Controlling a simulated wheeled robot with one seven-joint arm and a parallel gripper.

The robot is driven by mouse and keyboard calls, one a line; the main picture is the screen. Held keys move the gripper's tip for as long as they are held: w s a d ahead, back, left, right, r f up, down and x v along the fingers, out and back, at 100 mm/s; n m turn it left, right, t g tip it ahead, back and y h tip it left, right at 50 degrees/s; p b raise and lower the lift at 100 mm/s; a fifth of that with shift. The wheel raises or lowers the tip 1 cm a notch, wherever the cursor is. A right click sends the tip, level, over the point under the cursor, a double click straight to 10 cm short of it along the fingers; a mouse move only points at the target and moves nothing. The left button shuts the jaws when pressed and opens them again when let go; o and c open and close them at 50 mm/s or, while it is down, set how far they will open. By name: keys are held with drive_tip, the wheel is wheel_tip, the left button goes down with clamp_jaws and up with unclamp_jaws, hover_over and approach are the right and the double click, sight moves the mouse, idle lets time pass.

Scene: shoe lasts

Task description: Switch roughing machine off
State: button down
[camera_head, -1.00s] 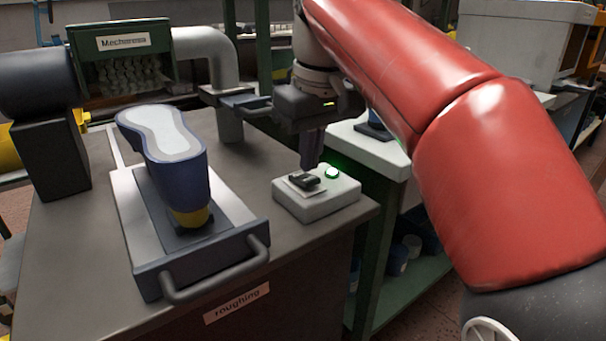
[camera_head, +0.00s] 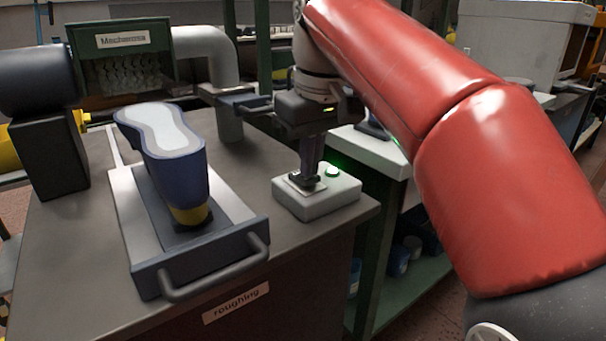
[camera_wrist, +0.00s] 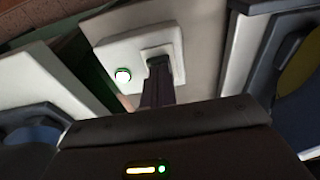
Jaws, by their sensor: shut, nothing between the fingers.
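The roughing machine's control box (camera_head: 325,205) is a pale block at the right front corner of the grey bench. It carries a dark switch (camera_head: 306,184) on a light plate and a lit green lamp (camera_head: 332,171). My gripper (camera_head: 308,178) is shut and points down, with its fingertips at the switch; whether they touch it I cannot tell. In the wrist view the shut fingers (camera_wrist: 158,80) reach the plate and hide most of the switch. The green-ringed lamp (camera_wrist: 122,76) glows there to the left on the box (camera_wrist: 110,52).
A sliding tray (camera_head: 245,222) with a handle holds a dark blue shoe last (camera_head: 180,165), left of the box. A label reading "roughing" (camera_head: 236,302) is on the bench front. A grey pipe (camera_head: 228,110) rises behind. A green shelf unit (camera_head: 400,295) stands at right.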

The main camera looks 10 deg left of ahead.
drive_tip(key=shift+f, duration=0.35)
drive_tip(key=shift+r, duration=0.1)
wheel_tip(320, 180, up, 5)
drive_tip(key=p, duration=0.5)
drive_tip(key=shift+r, duration=0.95)
drive_tip(key=s+d+f+m+t, duration=0.1)
drive_tip(key=s+d+f+m, duration=0.2)
drive_tip(key=d, duration=0.4)
drive_tip(key=s+d+f+m+t, duration=0.1)
drive_tip(key=s+d+f+m, duration=0.1)
drive_tip(key=d+f, duration=0.4)
drive_tip(key=s+d+f+m+t, duration=0.1)
drive_tip(key=s+d+f+m, duration=0.15)
drive_tip(key=d, duration=0.55)
drive_tip(key=s+d+f+m, duration=0.1)
drive_tip(key=s+d+f, duration=0.1)
drive_tip(key=f, duration=0.3)
drive_tip(key=s+d+f+m+t+h, duration=0.1)
drive_tip(key=s+d+f, duration=0.2)
drive_tip(key=s+f, duration=0.2)
drive_tip(key=shift+f+t, duration=0.3)
drive_tip(key=shift+f, duration=0.15)
